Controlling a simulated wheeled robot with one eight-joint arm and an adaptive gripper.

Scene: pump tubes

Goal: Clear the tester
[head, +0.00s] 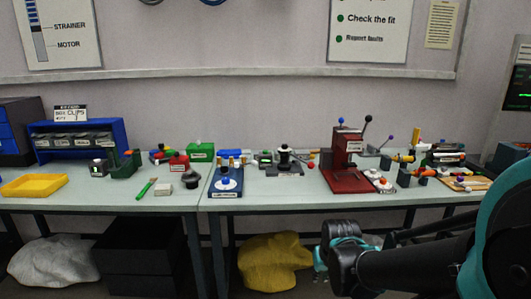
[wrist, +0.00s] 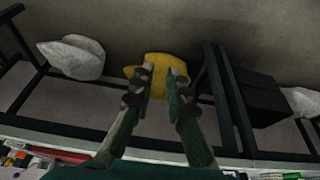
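Several bench devices stand on the two tables; their labels are too small to read, so I cannot tell which is the tester. A red upright machine (head: 346,172) with a dark lever stands right of centre. A blue-based device (head: 226,184) with a white round part and brass-coloured pieces stands near the table join. A grey fixture (head: 285,163) with a black knob stands between them. My gripper (head: 321,262) is low in front of the tables, below the tabletop. In the wrist view my gripper (wrist: 160,76) has its fingers apart, with nothing between them but the view of the floor area.
A yellow tray (head: 34,187) and a blue bin rack (head: 78,140) stand at the left. Small coloured parts crowd the right table (head: 290,197). A yellow sack (head: 273,262), a white sack (head: 50,262) and a black box (head: 142,262) lie underneath.

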